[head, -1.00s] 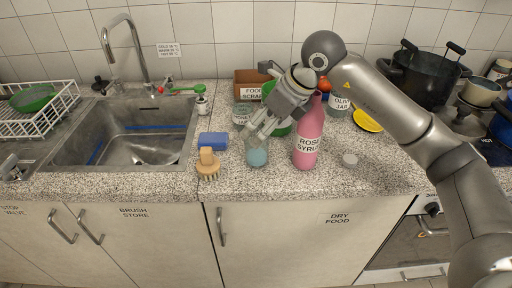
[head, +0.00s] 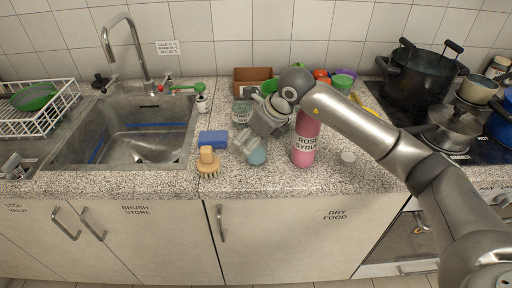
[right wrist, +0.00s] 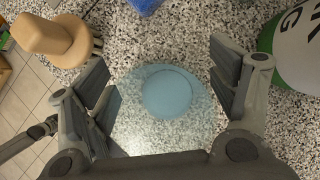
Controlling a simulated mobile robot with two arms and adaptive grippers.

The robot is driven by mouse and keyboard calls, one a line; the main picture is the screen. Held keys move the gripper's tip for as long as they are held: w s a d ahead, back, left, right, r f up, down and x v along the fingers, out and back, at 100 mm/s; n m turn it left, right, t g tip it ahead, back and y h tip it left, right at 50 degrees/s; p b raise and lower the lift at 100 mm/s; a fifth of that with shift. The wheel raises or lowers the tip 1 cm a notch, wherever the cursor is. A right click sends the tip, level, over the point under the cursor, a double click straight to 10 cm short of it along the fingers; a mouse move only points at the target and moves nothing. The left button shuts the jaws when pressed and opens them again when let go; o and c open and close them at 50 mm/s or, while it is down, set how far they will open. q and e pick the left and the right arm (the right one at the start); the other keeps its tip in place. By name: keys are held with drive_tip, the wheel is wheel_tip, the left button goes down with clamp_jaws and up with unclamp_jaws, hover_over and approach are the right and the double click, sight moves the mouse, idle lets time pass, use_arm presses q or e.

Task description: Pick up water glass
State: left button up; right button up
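The water glass (head: 257,156) is clear with pale blue in it and stands upright on the speckled counter, left of the pink rose syrup bottle (head: 304,140). My right gripper (head: 249,146) is at the glass, reaching from behind and above and partly covering it. In the right wrist view the glass (right wrist: 167,93) lies between the two fingers of the open gripper (right wrist: 166,88), with a visible gap on each side. I see no finger contact. My left gripper is in neither view.
A wooden brush (head: 207,162) and a blue sponge (head: 213,139) lie left of the glass. A labelled jar (head: 241,110) and brown box (head: 252,77) stand behind. The sink (head: 140,130) is farther left.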

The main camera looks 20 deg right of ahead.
drive_tip(key=c, duration=1.1)
drive_tip(key=shift+r, duration=0.2)
